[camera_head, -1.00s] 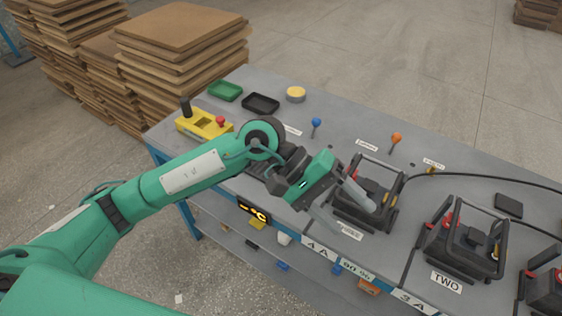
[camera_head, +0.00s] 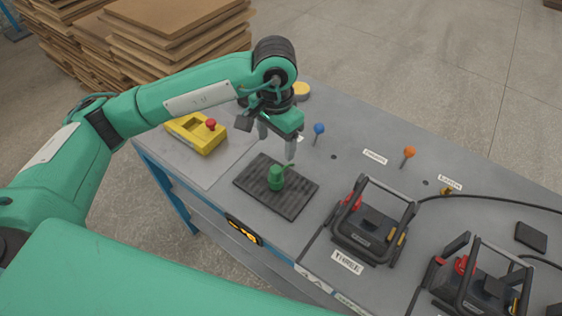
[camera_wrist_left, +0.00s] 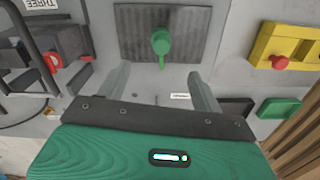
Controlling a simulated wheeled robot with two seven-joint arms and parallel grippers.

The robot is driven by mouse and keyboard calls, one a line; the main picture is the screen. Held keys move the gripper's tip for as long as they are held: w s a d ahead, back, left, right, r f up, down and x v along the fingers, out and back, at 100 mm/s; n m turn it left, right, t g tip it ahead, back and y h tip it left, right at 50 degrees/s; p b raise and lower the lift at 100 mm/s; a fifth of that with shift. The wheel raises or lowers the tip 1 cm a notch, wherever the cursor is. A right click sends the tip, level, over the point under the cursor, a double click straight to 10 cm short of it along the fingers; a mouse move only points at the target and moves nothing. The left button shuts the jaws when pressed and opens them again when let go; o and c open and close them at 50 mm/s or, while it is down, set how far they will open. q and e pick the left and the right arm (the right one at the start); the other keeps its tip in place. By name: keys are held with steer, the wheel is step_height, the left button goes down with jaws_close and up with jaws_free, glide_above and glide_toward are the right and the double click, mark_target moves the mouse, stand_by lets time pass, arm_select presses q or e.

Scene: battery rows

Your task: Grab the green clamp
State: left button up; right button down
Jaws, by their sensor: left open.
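The green clamp (camera_head: 276,180) stands on a dark ribbed mat (camera_head: 296,201) on the grey table, with a small handle sticking out toward the upper right. In the left wrist view the clamp (camera_wrist_left: 161,42) shows beyond the fingers, near the middle, on the mat (camera_wrist_left: 126,38). My left gripper (camera_head: 277,146) is open and empty, pointing down above the table just behind the clamp. In the left wrist view its two fingers (camera_wrist_left: 161,86) are wide apart and the clamp is not between them. My right gripper is not in view.
A yellow box with a red button (camera_head: 197,134) stands left of the mat. Black-framed battery units (camera_head: 371,224) stand to the right with cables. Blue (camera_head: 319,129) and orange (camera_head: 409,152) knobs stand behind. Stacked boards (camera_head: 185,40) lie beyond the table.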

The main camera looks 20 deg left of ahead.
arm_select(q)
steer(key=p, duration=0.1)
glide_above(275, 169)
steer(key=f, duration=0.5)
steer(key=shift+s+d+f, duration=0.15)
steer(key=shift+s+f, duration=0.1)
steer(key=shift+s, duration=0.05)
step_height(275, 169, down, 2)
steer(key=shift+w+f, duration=0.1)
steer(key=shift+w, duration=0.05)
steer(key=shift+f+p, duration=0.35)
steer(key=shift+f, duration=0.35)
step_height(275, 169, down, 4)
steer(key=shift+w+r+p, duration=0.1)
steer(key=shift+w+p, duration=0.05)
steer(key=shift+p, duration=0.75)
steer(key=shift+f, duration=0.25)
steer(key=shift+c, duration=0.4)
steer(key=c, duration=1)
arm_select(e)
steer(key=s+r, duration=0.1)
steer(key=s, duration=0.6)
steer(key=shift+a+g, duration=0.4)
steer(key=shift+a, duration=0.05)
